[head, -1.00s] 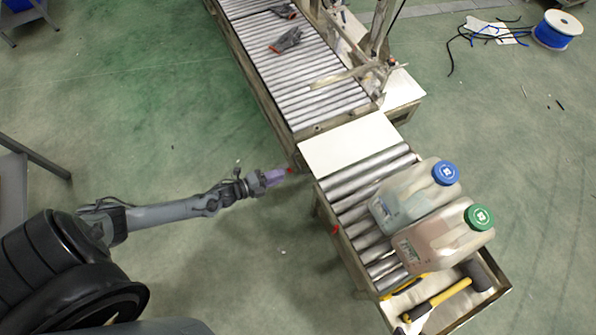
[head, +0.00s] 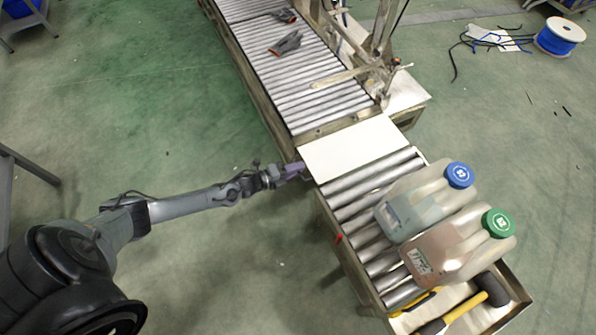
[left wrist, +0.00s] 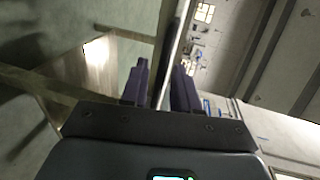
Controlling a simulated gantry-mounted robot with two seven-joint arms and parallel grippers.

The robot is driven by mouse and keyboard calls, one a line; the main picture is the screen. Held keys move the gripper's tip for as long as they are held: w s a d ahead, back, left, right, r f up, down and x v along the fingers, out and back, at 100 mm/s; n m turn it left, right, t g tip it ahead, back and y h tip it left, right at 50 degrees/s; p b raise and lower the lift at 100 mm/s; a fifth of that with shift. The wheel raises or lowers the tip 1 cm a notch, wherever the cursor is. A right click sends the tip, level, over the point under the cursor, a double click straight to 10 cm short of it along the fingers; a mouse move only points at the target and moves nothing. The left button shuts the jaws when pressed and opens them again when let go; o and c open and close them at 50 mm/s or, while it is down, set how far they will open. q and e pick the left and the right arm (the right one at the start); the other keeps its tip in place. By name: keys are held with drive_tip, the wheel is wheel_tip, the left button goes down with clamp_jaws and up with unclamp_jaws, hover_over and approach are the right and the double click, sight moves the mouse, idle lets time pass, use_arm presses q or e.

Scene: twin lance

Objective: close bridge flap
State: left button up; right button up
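The bridge flap (head: 355,148) is a flat cream plate spanning the gap between the two roller conveyors in the head view. It looks level with the rollers. My left gripper (head: 295,171) is at the flap's left edge, close to its near left corner. In the left wrist view the two dark fingers (left wrist: 160,85) stand apart, and a thin bright edge runs between them. I cannot tell whether this edge belongs to the flap or whether the fingers touch it. My right gripper is in neither view.
A blue-capped jug (head: 425,200) and a green-capped jug (head: 455,245) stand on the near roller conveyor (head: 350,190). A mallet (head: 470,300) lies in the tray at its end. Gloves (head: 287,42) lie on the far conveyor (head: 300,85).

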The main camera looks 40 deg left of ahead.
use_arm(q)
drive_tip(key=shift+w+d, duration=0.2)
drive_tip(key=shift+w, duration=0.2)
clamp_jaws()
